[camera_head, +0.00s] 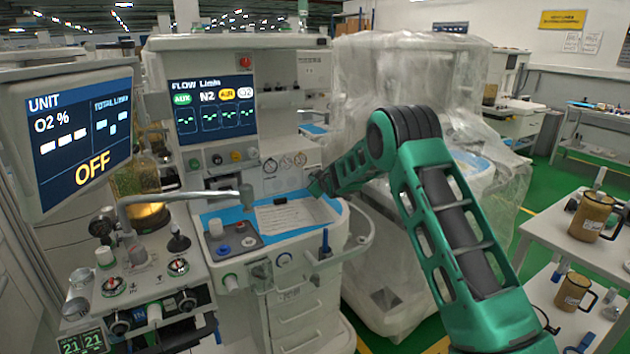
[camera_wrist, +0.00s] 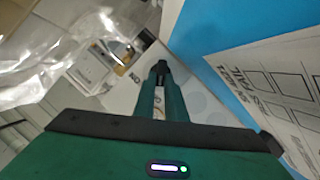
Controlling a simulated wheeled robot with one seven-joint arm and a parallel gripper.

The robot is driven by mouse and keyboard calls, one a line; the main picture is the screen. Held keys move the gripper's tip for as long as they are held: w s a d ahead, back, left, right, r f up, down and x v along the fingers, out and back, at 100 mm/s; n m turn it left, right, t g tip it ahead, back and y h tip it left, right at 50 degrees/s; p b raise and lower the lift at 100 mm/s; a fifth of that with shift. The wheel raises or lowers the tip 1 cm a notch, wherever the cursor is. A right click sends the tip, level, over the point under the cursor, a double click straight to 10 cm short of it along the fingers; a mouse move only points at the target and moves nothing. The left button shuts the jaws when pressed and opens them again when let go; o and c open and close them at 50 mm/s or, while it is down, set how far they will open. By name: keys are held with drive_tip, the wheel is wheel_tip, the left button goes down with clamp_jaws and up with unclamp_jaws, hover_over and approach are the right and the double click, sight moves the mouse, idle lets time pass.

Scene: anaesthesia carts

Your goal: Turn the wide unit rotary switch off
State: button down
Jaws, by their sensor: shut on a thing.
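The wide unit (camera_head: 300,42) is the white cart in the middle of the head view, with a lit screen (camera_head: 212,105) reading "FLOW Limits". My gripper (camera_head: 318,184) is at the right end of its front panel, above the blue work surface. In the wrist view my gripper (camera_wrist: 161,84) has its fingers together on a small dark knob, which I take for the rotary switch (camera_wrist: 160,66). The fingers mostly cover it, and its setting cannot be read. Part of a printed label shows on the pale panel beside it. In the head view my gripper hides the switch.
A second screen (camera_head: 78,130) at left reads "UNIT", "O2 %" and "OFF". A printed sheet (camera_head: 290,215) lies on the blue surface (camera_head: 232,215) below my gripper. A plastic-wrapped unit (camera_head: 405,75) stands close at right. Side tables with brown jugs (camera_head: 592,215) are farther right.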

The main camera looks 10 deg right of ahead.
drive_tip(key=shift+d, duration=0.15)
drive_tip(key=c, duration=1.8)
unclamp_jaws()
drive_tip(key=shift+f, duration=0.1)
drive_tip(key=shift+a+f, duration=0.25)
drive_tip(key=shift+f, duration=0.1)
drive_tip(key=v, duration=0.7)
drive_tip(key=r+v, duration=0.1)
drive_tip(key=v, duration=0.3)
drive_tip(key=shift+w+d, duration=0.15)
drive_tip(key=shift+d, duration=0.15)
